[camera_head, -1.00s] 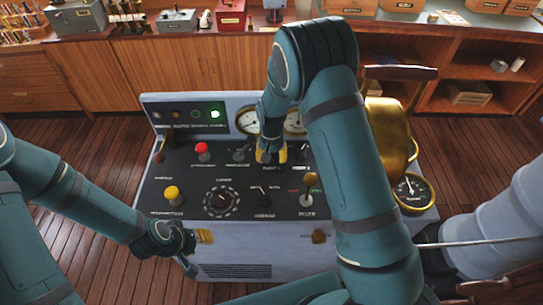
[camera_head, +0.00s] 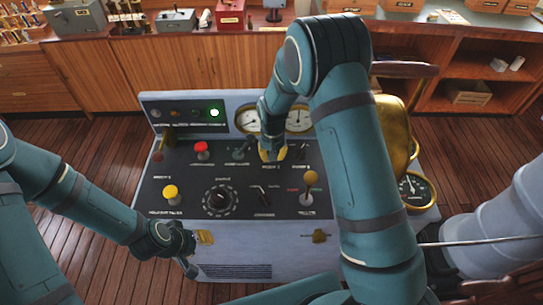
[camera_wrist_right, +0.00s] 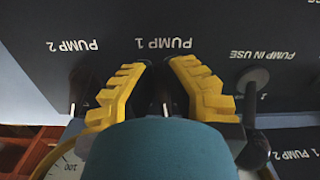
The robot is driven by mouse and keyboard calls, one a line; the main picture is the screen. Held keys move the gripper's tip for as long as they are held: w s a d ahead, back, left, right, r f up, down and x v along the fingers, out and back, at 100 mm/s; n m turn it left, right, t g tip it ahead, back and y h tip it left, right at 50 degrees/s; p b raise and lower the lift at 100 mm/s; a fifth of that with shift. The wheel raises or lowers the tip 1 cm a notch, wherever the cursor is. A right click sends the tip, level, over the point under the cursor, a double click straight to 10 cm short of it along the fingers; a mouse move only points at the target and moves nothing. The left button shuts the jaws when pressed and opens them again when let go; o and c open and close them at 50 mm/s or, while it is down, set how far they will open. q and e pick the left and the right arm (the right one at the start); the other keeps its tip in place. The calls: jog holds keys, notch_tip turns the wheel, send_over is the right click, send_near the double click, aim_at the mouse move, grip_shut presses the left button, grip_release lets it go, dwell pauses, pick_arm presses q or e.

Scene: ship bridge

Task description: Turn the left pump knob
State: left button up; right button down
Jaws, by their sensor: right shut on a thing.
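The left pump knob (camera_wrist_right: 154,98), dark and beside the label PUMP 1, shows partly between the yellow fingers of my right gripper (camera_wrist_right: 165,90) in the right wrist view. The right gripper is shut on it, and its fingers hide most of it. In the head view my right gripper (camera_head: 272,153) points down at the upper middle of the console (camera_head: 280,240), below the two gauges. Another dark knob (camera_wrist_right: 80,88) is by the PUMP 2 label.
A lever (camera_wrist_right: 252,95) stands close beside my right gripper in the wrist view. The console also bears a red knob (camera_head: 202,148), a yellow knob (camera_head: 171,192), a round dial (camera_head: 219,198) and a brown-topped lever (camera_head: 311,178). Brass parts (camera_head: 392,125) stand at its right.

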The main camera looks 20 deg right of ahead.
jog(key=shift+d+f+n+b, duration=0.15)
jog(key=shift+n+b, duration=0.15)
jog(key=shift+n, duration=0.4)
jog(key=shift+d+r+n+b, duration=0.1)
jog(key=shift+d+n+b, duration=0.15)
jog(key=shift+n, duration=0.45)
jog(key=shift+d+f+n+b, duration=0.1)
jog(key=shift+n+b, duration=0.2)
jog(key=shift+n, duration=0.4)
jog(key=c, duration=1)
grip_release()
notch_tip(320, 180, up, 12)
